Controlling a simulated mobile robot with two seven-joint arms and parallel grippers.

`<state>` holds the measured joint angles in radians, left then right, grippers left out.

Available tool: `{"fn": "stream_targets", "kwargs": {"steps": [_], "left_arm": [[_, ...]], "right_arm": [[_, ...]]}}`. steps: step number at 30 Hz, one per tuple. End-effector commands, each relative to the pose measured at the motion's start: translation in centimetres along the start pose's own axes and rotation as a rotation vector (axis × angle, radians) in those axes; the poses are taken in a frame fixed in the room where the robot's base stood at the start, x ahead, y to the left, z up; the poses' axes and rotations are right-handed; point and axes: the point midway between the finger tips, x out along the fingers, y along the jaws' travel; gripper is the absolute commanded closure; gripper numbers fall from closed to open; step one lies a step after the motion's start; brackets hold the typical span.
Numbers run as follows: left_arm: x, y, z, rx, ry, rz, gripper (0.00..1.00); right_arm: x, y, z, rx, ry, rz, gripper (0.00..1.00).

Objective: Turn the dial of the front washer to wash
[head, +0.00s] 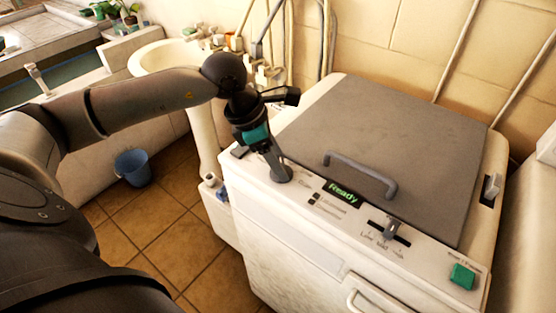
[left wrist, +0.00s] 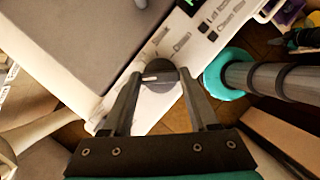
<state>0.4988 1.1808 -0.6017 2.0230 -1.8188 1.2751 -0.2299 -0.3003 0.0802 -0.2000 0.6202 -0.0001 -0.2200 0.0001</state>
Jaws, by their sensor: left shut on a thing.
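The front washer (head: 300,235) is a white machine with a grey lid and a control panel along its near edge. Its dial (head: 283,174) is a dark grey round knob at the panel's left end. In the left wrist view the dial (left wrist: 160,76) has a light pointer mark and sits between my fingertips. My left gripper (head: 278,168) comes down on it from above and is shut on it. The fingers cover part of the dial in the head view. Small labels beside the dial are too blurred to read surely.
A green "Ready" display (head: 343,192), a slider (head: 391,230) and a green button (head: 462,275) lie along the panel. A lid handle (head: 360,172) rises nearby. A white washbasin (head: 165,58) and a blue bucket (head: 132,167) are at left.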

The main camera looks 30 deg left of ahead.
Motion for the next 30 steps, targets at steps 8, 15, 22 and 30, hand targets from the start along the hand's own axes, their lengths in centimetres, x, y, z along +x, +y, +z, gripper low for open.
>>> {"fn": "stream_targets", "kwargs": {"steps": [8, 15, 22, 30], "left_arm": [[0.2, -0.1, -0.1, -0.186, -0.002, 0.082, 0.96], [0.2, -0.2, 0.1, -0.361, -0.004, 0.154, 0.96], [0.1, -0.3, 0.1, -0.489, -0.003, 0.206, 0.96], [0.1, -0.4, 0.1, -0.566, -0.002, 0.236, 0.96]], "right_arm": [[2.2, -0.1, 0.2, 0.0, 0.0, -0.001, 1.0], [3.9, -0.2, 0.3, 0.0, 0.0, -0.001, 1.0], [5.0, -0.2, 0.4, 0.0, 0.0, -0.001, 1.0], [5.5, -0.2, 0.5, 0.0, 0.0, -0.001, 1.0]]}}
